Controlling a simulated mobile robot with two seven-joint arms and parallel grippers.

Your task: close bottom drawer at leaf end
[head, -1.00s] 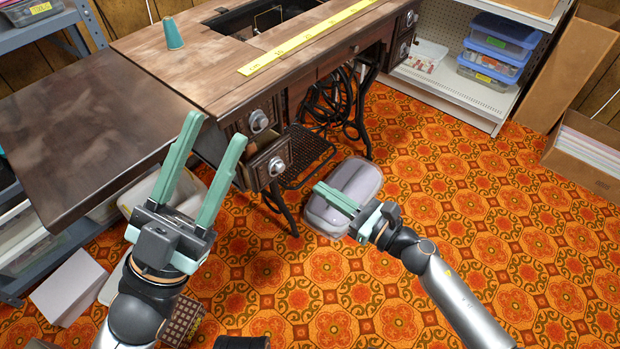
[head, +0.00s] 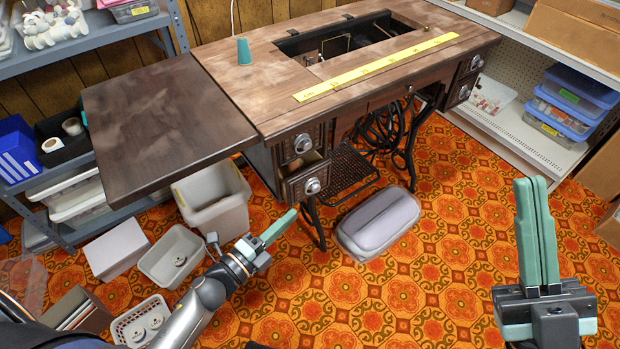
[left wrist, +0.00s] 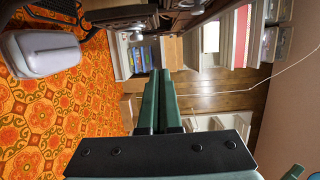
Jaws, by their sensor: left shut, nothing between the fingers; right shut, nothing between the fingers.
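The sewing table (head: 225,45) has two drawers at its leaf end, beside the brown leaf (head: 165,125). The bottom drawer (head: 306,182) has a round metal knob and stands partly out, its open top showing. The top drawer (head: 300,145) above it looks shut. My left gripper (head: 292,214) is shut and empty. Its tips point up toward the bottom drawer and appear just below its front; I cannot tell whether they touch anything. Its fingers also show in the left wrist view (left wrist: 158,85). My right gripper (head: 535,190) is shut and empty, far to the right.
A grey-lilac lidded case (head: 378,222) lies on the patterned floor right of my left gripper. A beige bin (head: 213,200) and a smaller tray (head: 170,255) stand under the leaf. Floor at front right is clear.

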